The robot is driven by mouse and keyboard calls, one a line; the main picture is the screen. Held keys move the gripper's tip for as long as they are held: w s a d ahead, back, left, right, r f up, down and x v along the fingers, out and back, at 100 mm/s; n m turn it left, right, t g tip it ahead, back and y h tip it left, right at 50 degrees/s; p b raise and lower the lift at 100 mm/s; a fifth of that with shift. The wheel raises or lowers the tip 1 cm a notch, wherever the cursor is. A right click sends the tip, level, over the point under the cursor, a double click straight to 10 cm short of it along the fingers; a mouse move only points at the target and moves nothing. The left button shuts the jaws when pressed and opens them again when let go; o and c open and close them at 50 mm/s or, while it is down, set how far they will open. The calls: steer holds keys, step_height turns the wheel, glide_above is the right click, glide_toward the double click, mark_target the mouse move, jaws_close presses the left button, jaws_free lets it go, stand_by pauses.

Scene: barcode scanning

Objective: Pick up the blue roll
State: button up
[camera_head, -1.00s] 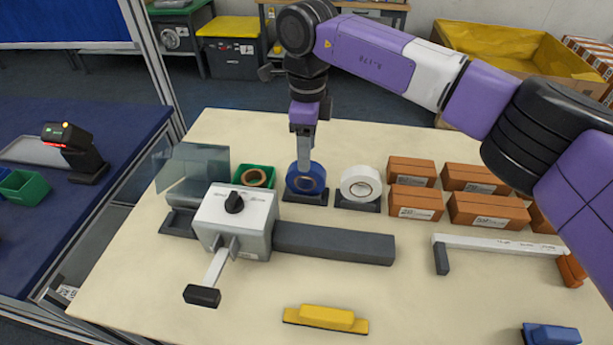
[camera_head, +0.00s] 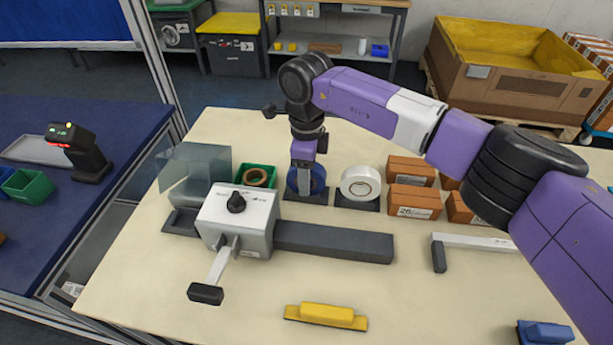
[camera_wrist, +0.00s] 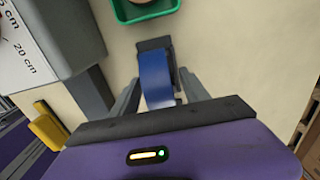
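The blue roll (camera_head: 319,178) stands upright on a dark base (camera_head: 313,197), partly hidden behind my gripper in the head view. It also shows in the wrist view (camera_wrist: 157,80), edge-on. My gripper (camera_head: 304,188) points down at the roll. In the wrist view the two fingers of my gripper (camera_wrist: 160,78) are spread, one on each side of the roll, with small gaps visible between fingers and roll. Nothing is held.
A white roll (camera_head: 348,184) stands close on the right. A brown roll (camera_head: 265,178) in a green bin (camera_head: 241,170) is close on the left. Brown boxes (camera_head: 412,200) stand farther right. A grey-white device (camera_head: 237,215) with a long dark bar (camera_head: 335,241) lies in front.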

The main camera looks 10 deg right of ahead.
jaws_close()
